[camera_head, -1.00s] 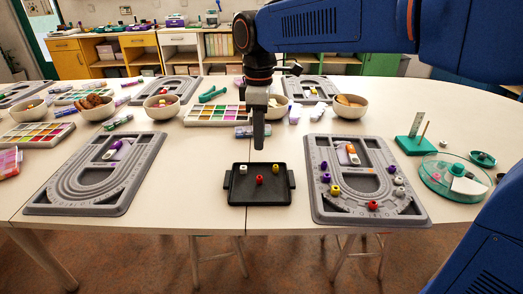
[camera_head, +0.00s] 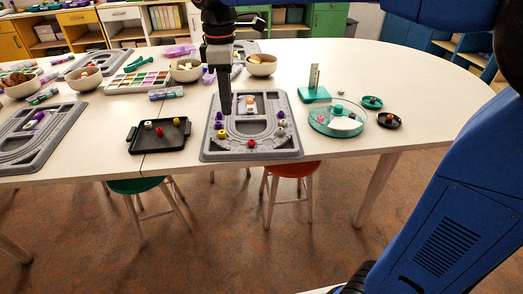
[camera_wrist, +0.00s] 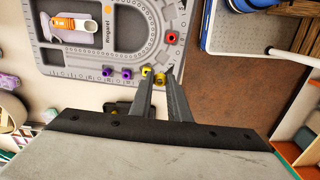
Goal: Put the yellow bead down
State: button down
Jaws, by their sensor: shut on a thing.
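My gripper (camera_head: 226,110) points down over the left part of a grey bead board (camera_head: 282,152). In the wrist view its fingertips (camera_wrist: 162,76) are shut on a yellow bead (camera_wrist: 160,82). Another yellow bead (camera_wrist: 146,71) is close beside the fingertips, in line with two purple beads (camera_wrist: 117,72); it shows on the board in the head view (camera_head: 221,133). The held bead cannot be made out in the head view. I cannot tell whether it touches the board.
A black tray (camera_head: 136,148) left of the board holds a white, a red and a yellow bead. A red bead (camera_head: 251,143) sits near the board's front edge. A clear round container (camera_head: 337,130) and a green stand (camera_head: 313,95) are to the right.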

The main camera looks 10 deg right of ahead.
send_over(235, 144)
notch_tip(235, 144, down, 6)
jog(key=shift+r, duration=0.25)
jog(key=shift+f, duration=2.25)
jog(key=shift+f, duration=0.2)
jog(key=shift+f, duration=0.3)
jog(key=shift+s+f, duration=0.15)
jog(key=shift+f, duration=0.05)
jog(key=c, duration=1.7)
grip_release()
jog(key=shift+f, duration=0.1)
jog(key=shift+o, duration=0.2)
notch_tip(235, 144, up, 14)
jog(key=shift+f, duration=0.2)
